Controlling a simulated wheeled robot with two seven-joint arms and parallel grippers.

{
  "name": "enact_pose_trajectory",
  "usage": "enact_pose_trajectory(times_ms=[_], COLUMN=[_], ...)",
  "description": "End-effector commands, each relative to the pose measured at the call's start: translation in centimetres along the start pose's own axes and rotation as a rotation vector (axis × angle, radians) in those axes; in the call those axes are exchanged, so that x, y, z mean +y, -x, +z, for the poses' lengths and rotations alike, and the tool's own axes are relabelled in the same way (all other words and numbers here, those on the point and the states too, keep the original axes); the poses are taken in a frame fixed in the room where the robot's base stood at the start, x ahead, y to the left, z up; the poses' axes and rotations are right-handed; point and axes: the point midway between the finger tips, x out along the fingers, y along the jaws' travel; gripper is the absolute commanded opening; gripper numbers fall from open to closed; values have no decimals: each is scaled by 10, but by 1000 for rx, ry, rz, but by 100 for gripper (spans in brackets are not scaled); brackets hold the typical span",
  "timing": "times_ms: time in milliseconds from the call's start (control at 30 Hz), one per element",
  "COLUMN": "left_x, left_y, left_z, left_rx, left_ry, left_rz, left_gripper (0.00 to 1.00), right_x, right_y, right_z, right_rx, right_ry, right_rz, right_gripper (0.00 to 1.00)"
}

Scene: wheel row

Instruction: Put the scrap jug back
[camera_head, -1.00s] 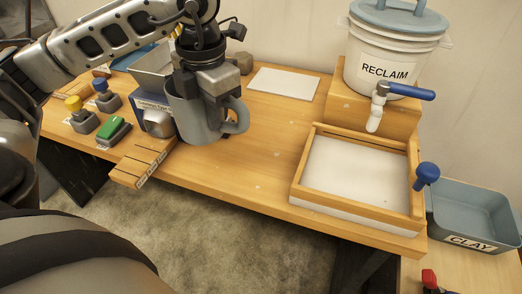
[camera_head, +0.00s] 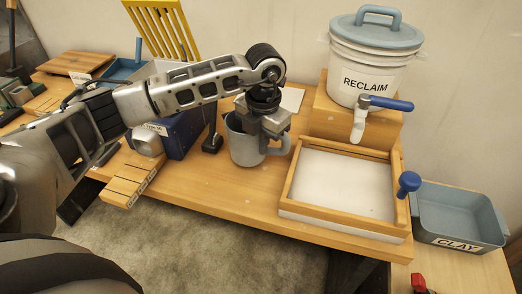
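The scrap jug (camera_head: 244,148) is a grey mug-like vessel with a handle on its right side. It is upright over the middle of the wooden bench, left of the framed tray. My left gripper (camera_head: 262,126) reaches down from above and is shut on the jug's rim. The fingertips are partly hidden by the jug and the wrist. I cannot tell whether the jug's base touches the bench. My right gripper is not in view.
A wooden-framed tray (camera_head: 285,196) with a white slab is right of the jug. Behind it, a white RECLAIM bucket (camera_head: 366,66) with a blue-handled tap stands on a wooden block (camera_head: 330,120). A blue-grey CLAY bin (camera_head: 459,218) is at right. A dark blue box (camera_head: 186,136) stands left.

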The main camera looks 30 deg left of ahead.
Motion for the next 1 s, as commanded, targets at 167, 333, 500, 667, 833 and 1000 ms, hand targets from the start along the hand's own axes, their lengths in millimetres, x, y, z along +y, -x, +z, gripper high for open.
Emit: enact_pose_trajectory(times_ms=[167, 333, 500, 667, 833, 1000], left_x=[-2, -2, -2, -2, -2, -1], left_y=[-25, -30, -32, -33, -33, -27], left_z=[-1, 0, -1, -1, -1, -1], left_rx=[3, -1, -1, 0, 0, 0], left_ry=[0, 0, 0, 0, 0, 0], left_rz=[-1, 0, 0, 0, 0, 0], left_gripper=[0, 0, 0, 24, 24, 24], right_x=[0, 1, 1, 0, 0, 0], right_y=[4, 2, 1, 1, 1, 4], right_z=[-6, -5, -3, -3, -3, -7], right_rx=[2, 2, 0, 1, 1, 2], right_ry=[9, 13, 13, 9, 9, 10], right_rz=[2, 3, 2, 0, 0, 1], right_gripper=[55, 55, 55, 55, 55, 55])
